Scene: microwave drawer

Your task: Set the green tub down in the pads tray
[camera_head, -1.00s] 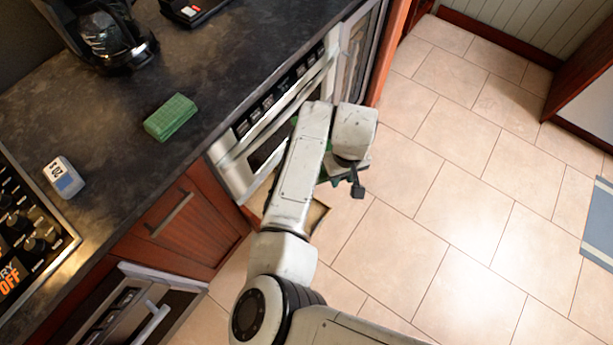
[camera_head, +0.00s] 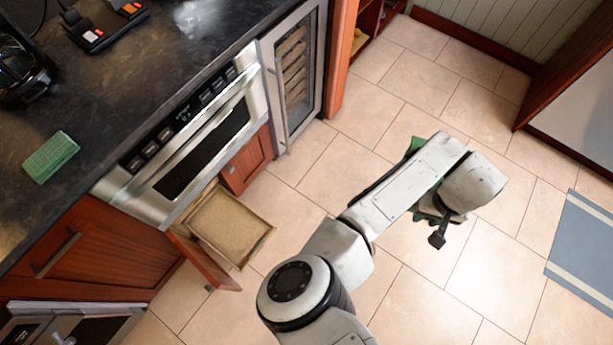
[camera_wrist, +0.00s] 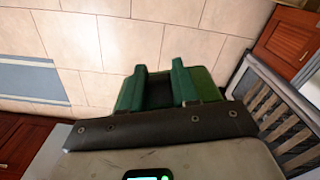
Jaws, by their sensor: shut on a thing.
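The green tub (camera_wrist: 208,85) is in my gripper (camera_wrist: 159,82), between two dark green fingers in the wrist view. Only parts of the tub show around the fingers. In the head view, green edges of the tub (camera_head: 416,145) stick out beside my arm, which hides most of it and the fingers. It is over the tiled floor, right of the counter and apart from it. No tray clearly recognisable as the pads tray shows. An open drawer (camera_head: 262,239) with a tan, empty-looking bottom stands out below the microwave.
The built-in microwave (camera_head: 190,150) and a glass-fronted cooler (camera_head: 293,75) line the counter (camera_head: 120,80). A green ribbed block (camera_head: 50,157) lies on the counter. A blue-grey rug (camera_head: 590,245) lies at right. The floor between is open.

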